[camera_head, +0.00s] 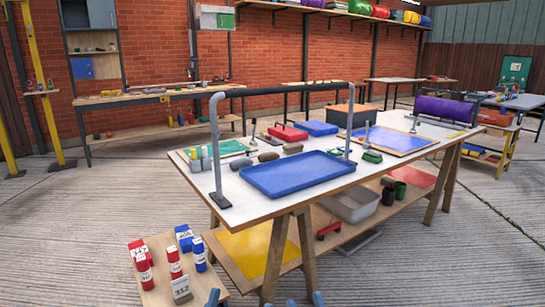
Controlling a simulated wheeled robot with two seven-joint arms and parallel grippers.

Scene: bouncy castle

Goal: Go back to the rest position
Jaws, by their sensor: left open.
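Only blue tips that look like parts of my grippers show at the bottom edge. My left gripper (213,297) shows as a slanted blue tip beside the low wooden board at the lower left. It is open, with nothing seen in it. Two more blue tips, apart from each other, show near the bottom middle and look like my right gripper (304,299). Most of both grippers and both arms are cut off below the picture. The tips are low, in front of the long work table (215,217).
Red, white and blue numbered blocks stand on the low wooden board (158,268). A yellow panel (262,250) lies on the lower shelf. Bare floor (450,260) is at right.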

